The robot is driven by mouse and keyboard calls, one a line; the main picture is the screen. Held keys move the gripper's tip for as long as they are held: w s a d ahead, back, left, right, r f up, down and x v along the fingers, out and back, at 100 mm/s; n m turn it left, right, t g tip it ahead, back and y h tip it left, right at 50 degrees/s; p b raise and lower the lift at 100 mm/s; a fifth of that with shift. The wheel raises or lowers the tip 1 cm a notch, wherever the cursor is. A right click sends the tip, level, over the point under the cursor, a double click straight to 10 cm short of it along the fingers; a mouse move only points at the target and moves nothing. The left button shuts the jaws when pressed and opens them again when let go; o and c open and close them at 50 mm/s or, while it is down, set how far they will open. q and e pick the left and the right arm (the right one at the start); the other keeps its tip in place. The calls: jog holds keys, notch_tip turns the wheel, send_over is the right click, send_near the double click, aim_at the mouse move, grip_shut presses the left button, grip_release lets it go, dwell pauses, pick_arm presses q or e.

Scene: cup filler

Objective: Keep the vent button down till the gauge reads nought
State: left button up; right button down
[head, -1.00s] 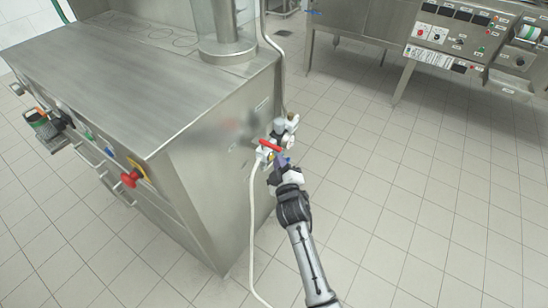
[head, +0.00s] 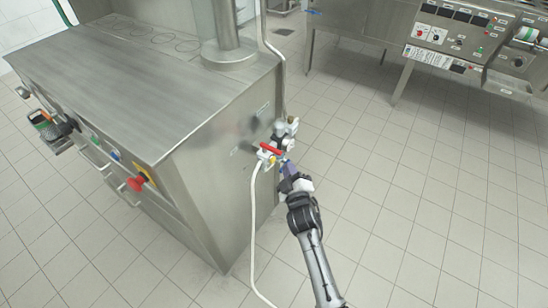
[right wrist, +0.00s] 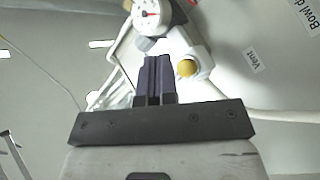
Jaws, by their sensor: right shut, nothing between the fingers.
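A white pressure gauge (right wrist: 150,13) with a red needle shows at the top of the right wrist view; its figures are too small to read. A round yellow button (right wrist: 186,68) sits on a white fitting below and right of it, near a label (right wrist: 252,62) reading "Vent". My right gripper (right wrist: 154,62) is shut and empty, its dark fingertips just left of the button in that view. I cannot tell whether they touch the fitting. In the head view my right gripper (head: 285,163) is just below the valve assembly (head: 287,128) on the cabinet's side. My left gripper is out of view.
A red lever (head: 271,149) and a white hose (head: 252,225) are close to the gripper. The steel cabinet (head: 195,170) has a red knob (head: 136,184) on its front. A control panel (head: 455,35) stands at the back right. Tiled floor on the right is clear.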

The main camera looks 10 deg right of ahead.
jog(key=shift+s+d+p, duration=0.85)
jog(key=shift+s+d, duration=0.25)
jog(key=shift+s, duration=0.1)
